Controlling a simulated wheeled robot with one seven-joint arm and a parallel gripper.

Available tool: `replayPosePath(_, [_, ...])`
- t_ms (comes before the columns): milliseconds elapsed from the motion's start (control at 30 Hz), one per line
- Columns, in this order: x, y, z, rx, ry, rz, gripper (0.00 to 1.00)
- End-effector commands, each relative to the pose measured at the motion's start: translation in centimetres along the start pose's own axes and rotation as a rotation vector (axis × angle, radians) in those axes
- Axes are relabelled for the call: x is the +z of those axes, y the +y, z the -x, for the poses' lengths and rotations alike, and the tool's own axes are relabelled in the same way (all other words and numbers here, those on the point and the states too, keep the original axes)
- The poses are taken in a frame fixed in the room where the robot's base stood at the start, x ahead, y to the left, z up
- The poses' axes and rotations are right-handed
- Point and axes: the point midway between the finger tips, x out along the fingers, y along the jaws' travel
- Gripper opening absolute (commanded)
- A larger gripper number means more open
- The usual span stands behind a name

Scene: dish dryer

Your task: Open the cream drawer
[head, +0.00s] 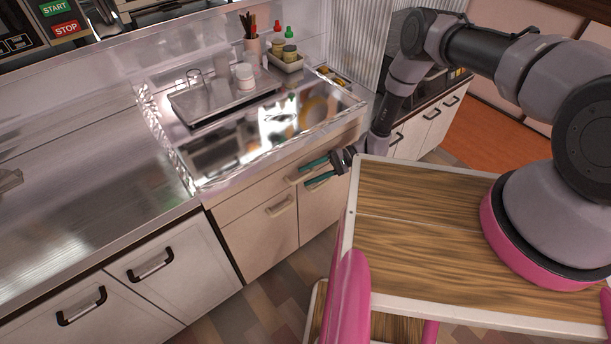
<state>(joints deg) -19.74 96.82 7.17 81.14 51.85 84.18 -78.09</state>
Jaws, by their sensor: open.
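The cream drawer (245,203) is the wide front under the clear-walled dish dryer, above two cream cabinet doors. It looks shut. My gripper (304,174) is at the right part of the drawer front. Its two teal fingers are apart and point left toward the drawer. A pale bar, seemingly the drawer's handle (297,177), shows at the fingertips. I cannot tell whether it lies between the fingers or whether they touch it. The gripper and wrist hide part of the front.
The cream door (258,239) below has its own handle (280,206). The dryer (265,135) holds a tray (222,97), a cup and bottles. White cabinets (162,272) with black handles stand left. My wood-topped base fills the lower right; some floor (225,316) is clear.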

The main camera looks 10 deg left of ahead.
Motion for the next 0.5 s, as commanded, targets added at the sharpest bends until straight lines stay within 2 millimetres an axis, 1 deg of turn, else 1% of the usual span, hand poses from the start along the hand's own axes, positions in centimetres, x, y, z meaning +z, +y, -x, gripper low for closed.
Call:
replayPosePath(33, [0.05,0.06,-0.57,0.002,-0.002,0.000,0.48])
replayPosePath(133, [0.02,0.04,-1.20,0.001,0.000,-0.001,0.48])
replayPosePath(433, [0.01,0.01,-1.45,0.000,0.000,-0.001,0.48])
replayPosePath(467, [0.01,0.01,-1.45,0.000,0.000,0.000,0.45])
replayPosePath(500, [0.01,0.01,-1.44,0.000,0.000,-0.001,0.29])
